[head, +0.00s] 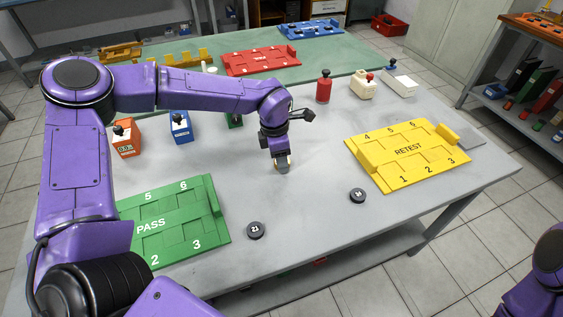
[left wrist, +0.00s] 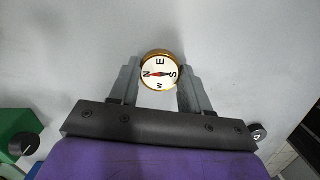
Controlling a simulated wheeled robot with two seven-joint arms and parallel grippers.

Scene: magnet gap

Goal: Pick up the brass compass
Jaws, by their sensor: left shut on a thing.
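The brass compass (left wrist: 160,70) has a round gold rim and a white dial with N, E, S, W and a red needle. In the left wrist view it sits between the two grey fingers of my left gripper (left wrist: 160,84), which are shut on it. In the head view my left gripper (head: 282,165) points down over the middle of the grey table, and only a small brass edge shows at its fingertips. I cannot tell whether the compass touches the table. My right gripper is out of view.
A green PASS tray (head: 207,247) lies at left and a yellow RETEST tray (head: 380,178) at right. Dark round pieces numbered 21 (head: 256,230) and another (head: 358,195) lie near the front. The table between the trays is mostly clear.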

